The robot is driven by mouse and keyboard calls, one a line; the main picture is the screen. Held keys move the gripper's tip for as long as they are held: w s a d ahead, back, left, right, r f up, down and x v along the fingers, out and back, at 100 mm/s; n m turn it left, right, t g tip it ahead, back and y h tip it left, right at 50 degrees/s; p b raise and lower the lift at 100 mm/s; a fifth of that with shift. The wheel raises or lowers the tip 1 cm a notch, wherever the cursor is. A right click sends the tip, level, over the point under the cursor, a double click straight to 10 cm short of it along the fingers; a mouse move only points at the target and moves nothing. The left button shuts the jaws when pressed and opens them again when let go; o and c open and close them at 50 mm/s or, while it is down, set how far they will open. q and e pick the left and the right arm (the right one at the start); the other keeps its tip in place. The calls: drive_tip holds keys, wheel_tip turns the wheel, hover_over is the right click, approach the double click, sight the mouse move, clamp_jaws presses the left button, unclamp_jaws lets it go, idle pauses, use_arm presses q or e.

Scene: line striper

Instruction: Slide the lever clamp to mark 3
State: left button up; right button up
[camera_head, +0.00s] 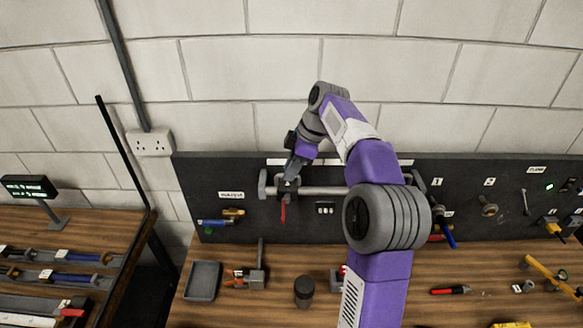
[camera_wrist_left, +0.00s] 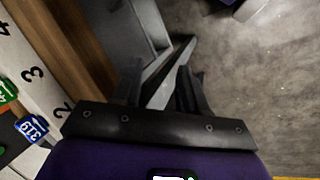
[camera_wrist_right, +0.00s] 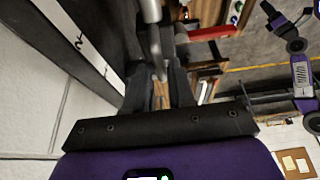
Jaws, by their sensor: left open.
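The lever clamp (camera_head: 288,187) sits near the left end of a horizontal metal rail (camera_head: 335,190) on the dark panel. Its red lever (camera_head: 283,212) hangs down; a red bar, apparently this lever, shows in the right wrist view (camera_wrist_right: 207,33). My right gripper (camera_head: 290,170) is at the clamp from above. In the right wrist view its fingers (camera_wrist_right: 158,78) stand apart with the rail between them; whether they press on the clamp is unclear. A white strip (camera_head: 330,161) lies above the rail, its marks too small to read and partly behind my arm. My left gripper (camera_wrist_left: 157,85) is open and empty.
The rail's right part is hidden behind my right arm. Below are a grey tray (camera_head: 203,281), a dark cup (camera_head: 304,291) and tools on the wooden bench (camera_head: 265,312). A side table (camera_head: 80,222) stands left. The left wrist view shows a numbered strip (camera_wrist_left: 25,65).

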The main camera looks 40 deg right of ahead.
clamp_jaws()
drive_tip(key=shift+d, duration=0.1)
drive_tip(key=s+d+p, duration=0.1)
drive_tip(key=s+d, duration=0.2)
drive_tip(key=d, duration=0.1)
drive_tip(key=s+d, duration=0.3)
drive_tip(key=shift+s+d+p, duration=0.4)
drive_tip(key=shift+w, duration=0.1)
drive_tip(key=shift+a, duration=0.15)
drive_tip(key=shift+o, duration=1.7)
unclamp_jaws()
drive_tip(key=shift+w, duration=0.1)
